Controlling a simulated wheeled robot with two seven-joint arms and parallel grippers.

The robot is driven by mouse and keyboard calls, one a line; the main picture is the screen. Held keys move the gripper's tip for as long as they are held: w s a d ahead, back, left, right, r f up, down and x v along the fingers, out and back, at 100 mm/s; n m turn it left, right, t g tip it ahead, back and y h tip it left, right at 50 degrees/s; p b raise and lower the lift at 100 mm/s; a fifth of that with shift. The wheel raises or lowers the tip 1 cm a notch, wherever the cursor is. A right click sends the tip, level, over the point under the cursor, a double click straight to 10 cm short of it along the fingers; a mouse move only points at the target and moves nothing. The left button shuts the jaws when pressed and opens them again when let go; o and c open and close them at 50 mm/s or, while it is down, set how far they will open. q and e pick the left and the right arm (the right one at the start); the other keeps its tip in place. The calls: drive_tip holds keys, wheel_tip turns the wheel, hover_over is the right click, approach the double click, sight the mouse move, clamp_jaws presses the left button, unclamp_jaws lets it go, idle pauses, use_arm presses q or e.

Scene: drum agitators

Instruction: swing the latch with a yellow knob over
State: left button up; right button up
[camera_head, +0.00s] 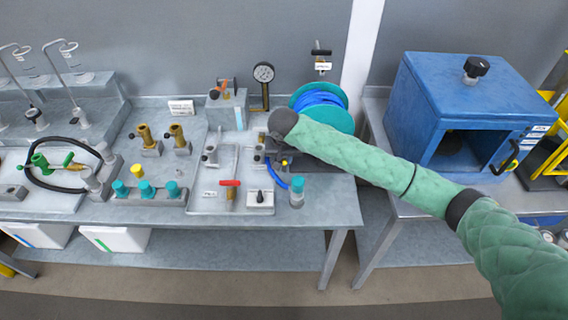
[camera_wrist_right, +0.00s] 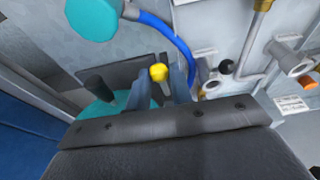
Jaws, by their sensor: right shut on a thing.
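The yellow knob (camera_wrist_right: 158,72) of the latch shows in the right wrist view, on a short pale stem between my two fingers. In the head view it is a small yellow spot (camera_head: 284,162) at the right end of the bench's fittings. My right gripper (camera_wrist_right: 160,92) is shut on the latch at this knob. In the head view the right gripper (camera_head: 279,158) is dark and mostly covered by my green-sleeved right arm, which comes in from the right. The latch's body and pivot are largely hidden. My left gripper is in neither view.
A blue hose (camera_head: 277,178) runs close by the gripper to a teal-capped bottle (camera_head: 297,190). A teal reel with blue hose (camera_head: 322,103) stands behind the arm. A red-handled valve (camera_head: 230,184) and a black-knobbed plate (camera_head: 260,199) lie in front. A blue oven (camera_head: 420,95) stands right.

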drive_tip(key=shift+w+r, duration=0.1)
drive_tip(key=shift+r, duration=0.15)
drive_tip(key=shift+w+r+p, duration=0.3)
drive_tip(key=shift+r+p, duration=0.2)
drive_tip(key=shift+r, duration=0.1)
drive_tip(key=shift+w+r+p, duration=0.25)
drive_tip(key=shift+r+p, duration=0.2)
drive_tip(key=shift+r, duration=0.1)
drive_tip(key=o, duration=0.8)
drive_tip(key=shift+o, duration=0.2)
